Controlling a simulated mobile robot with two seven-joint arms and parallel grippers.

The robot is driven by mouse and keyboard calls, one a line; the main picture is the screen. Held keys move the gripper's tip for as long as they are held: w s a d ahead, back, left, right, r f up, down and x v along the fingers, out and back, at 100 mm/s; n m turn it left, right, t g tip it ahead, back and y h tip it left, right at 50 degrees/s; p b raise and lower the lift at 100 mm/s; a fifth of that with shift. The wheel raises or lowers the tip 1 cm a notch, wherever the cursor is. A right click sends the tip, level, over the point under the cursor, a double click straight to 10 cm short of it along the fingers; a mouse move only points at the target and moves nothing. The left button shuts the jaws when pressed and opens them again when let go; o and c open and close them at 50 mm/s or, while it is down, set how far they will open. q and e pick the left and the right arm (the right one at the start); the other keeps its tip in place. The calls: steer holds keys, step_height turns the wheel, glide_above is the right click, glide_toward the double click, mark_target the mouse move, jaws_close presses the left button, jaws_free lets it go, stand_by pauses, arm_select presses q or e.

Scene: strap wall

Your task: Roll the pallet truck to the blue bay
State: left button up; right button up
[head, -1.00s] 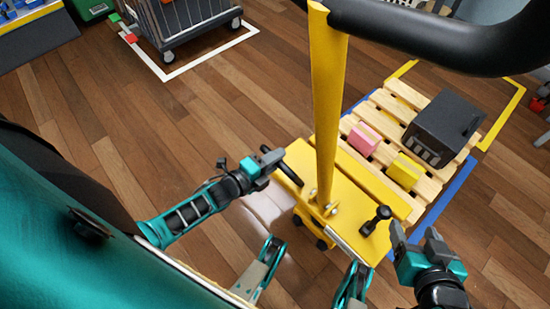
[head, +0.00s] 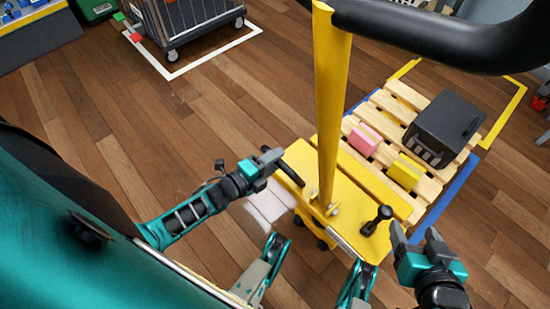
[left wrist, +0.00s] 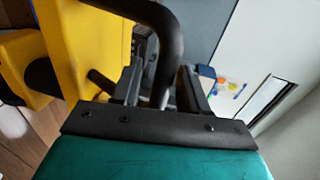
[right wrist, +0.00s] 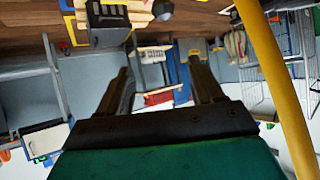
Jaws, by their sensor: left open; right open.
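The yellow pallet truck (head: 345,215) stands in front of me, with a tall yellow post (head: 327,110) and a thick black handle (head: 450,40) at its top. A wooden pallet (head: 385,125) lies on its far side. Blue floor lines (head: 452,195) show along the pallet's sides. My left gripper (head: 272,160) is open left of the post. In the left wrist view, a bent black bar (left wrist: 165,50) passes between or just beyond its fingers; contact is unclear. My right gripper (head: 412,238) is open and empty, right of a black knob (head: 378,216) on the truck.
The pallet carries a pink box (head: 365,138), a yellow box (head: 404,171) and a black box (head: 446,128). A yellow floor outline (head: 505,110) lies beyond. A wheeled cage cart (head: 195,20) stands in a white outline at the back left.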

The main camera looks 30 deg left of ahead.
arm_select(q)
steer(key=shift+d+r, duration=0.1)
steer(key=shift+d, duration=0.05)
steer(key=p+v, duration=0.3)
steer(key=v, duration=0.9)
steer(key=shift+s, duration=0.4)
arm_select(e)
steer(key=shift+s+d+r, duration=0.25)
steer(key=shift+d+r, duration=0.3)
steer(key=shift+r, duration=0.1)
